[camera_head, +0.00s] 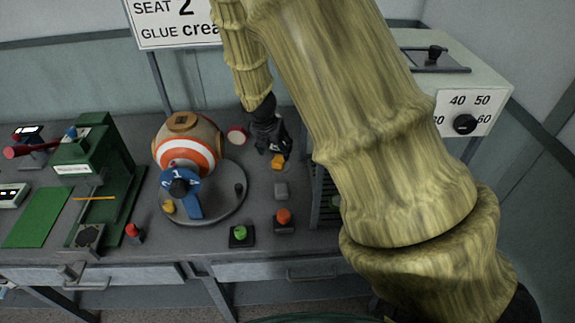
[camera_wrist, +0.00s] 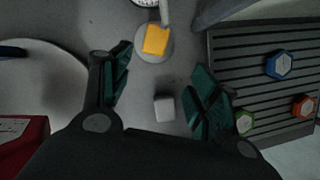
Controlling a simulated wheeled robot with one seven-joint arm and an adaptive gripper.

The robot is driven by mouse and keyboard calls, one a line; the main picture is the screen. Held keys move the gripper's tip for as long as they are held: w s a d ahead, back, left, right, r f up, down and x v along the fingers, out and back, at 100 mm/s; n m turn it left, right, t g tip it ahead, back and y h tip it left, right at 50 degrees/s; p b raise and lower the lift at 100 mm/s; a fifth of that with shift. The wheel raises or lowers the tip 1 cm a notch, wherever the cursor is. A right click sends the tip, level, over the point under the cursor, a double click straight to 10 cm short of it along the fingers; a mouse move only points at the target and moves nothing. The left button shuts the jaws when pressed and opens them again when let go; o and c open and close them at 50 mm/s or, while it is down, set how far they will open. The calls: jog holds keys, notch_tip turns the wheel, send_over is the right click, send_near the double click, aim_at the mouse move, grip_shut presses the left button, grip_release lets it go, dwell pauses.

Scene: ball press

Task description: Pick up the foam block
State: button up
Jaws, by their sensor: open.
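Two small blocks could be the foam block, and I cannot tell which for certain. A pale grey block (camera_head: 281,190) lies on the grey bench; in the wrist view this grey block (camera_wrist: 165,108) shows between and below my fingers. A yellow-orange block (camera_head: 278,162) lies farther back; in the wrist view this yellow block (camera_wrist: 155,40) rests on a round grey disc (camera_wrist: 146,56). My gripper (camera_head: 277,147) points down over the bench behind the grey block. In the wrist view my gripper (camera_wrist: 162,80) has its dark green fingers spread apart, with nothing between them.
A striped orange-and-white ball (camera_head: 187,150) sits on a round turntable (camera_head: 222,212) to the left. Green (camera_head: 238,233) and orange (camera_head: 284,216) knobs stand in front of the grey block. A slatted rack (camera_wrist: 225,55) with coloured hexagonal pieces stands close on the right. A green press (camera_head: 95,170) is far left.

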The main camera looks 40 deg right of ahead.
send_over(279, 159)
jog(key=s+a, duration=0.2)
jog(key=shift+d+f+p, duration=0.15)
jog(key=shift+f+p, duration=0.1)
jog(key=shift+f, duration=0.95)
jog(key=shift+d+f+p, duration=0.1)
jog(key=shift+f+p, duration=0.1)
jog(key=shift+f, duration=0.95)
jog(key=shift+w+d+f+p, duration=0.2)
jog(key=shift+w+f+p, duration=0.2)
jog(key=shift+f, duration=0.3)
jog(key=shift+w+d+f+p, duration=0.2)
jog(key=shift+w+f+p, duration=0.15)
jog(key=shift+f, duration=0.35)
jog(key=shift+x, duration=1)
jog(key=shift+c, duration=0.4)
jog(key=c, duration=0.8)
jog(key=shift+r, duration=0.1)
jog(key=shift+c, duration=0.2)
